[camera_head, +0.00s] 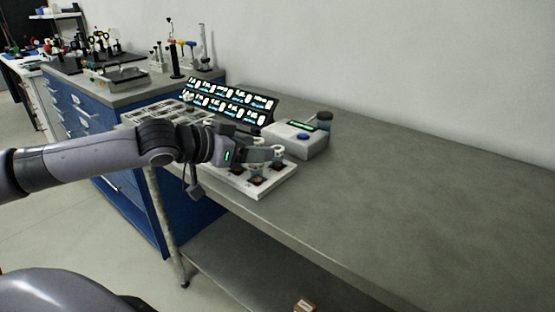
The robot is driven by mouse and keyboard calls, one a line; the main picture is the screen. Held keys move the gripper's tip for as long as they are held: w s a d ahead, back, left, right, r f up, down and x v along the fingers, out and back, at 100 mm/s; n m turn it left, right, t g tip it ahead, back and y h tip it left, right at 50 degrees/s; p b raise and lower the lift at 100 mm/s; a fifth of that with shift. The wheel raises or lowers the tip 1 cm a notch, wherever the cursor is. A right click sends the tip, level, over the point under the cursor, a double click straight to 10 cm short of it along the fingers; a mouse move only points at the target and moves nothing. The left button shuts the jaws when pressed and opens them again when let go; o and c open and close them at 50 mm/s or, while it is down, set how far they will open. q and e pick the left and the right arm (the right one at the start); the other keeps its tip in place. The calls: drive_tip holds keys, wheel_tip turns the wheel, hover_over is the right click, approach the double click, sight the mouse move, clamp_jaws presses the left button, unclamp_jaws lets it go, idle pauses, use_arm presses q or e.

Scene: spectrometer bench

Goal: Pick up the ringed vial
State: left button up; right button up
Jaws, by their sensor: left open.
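My left gripper (268,154) reaches in from the left above a white tray (282,184) on the grey bench. Its fingers are open and point to the right, over the tray's back part. Small vials with dark contents stand in the tray; one vial (255,174) shows just below the fingers and another (277,164) just beside them. Which vial is ringed is too small to tell. My arm and gripper hide the tray's left part. I cannot tell whether the fingers touch a vial. My right gripper is out of view.
A tilted dark panel (232,103) with glowing labels stands at the back left. The bench top (400,205) is clear to the right.

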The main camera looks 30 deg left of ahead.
sight(277, 159)
use_arm(q)
drive_tip(key=shift+w, duration=0.1)
drive_tip(key=shift+w+f+p, duration=0.15)
drive_tip(key=shift+w+p, duration=0.15)
drive_tip(key=shift+w, duration=0.15)
drive_tip(key=shift+p+x, duration=0.3)
drive_tip(key=shift+x, duration=1.8)
drive_tip(key=shift+a+f, duration=0.1)
drive_tip(key=shift+f, duration=0.1)
drive_tip(key=c, duration=1.1)
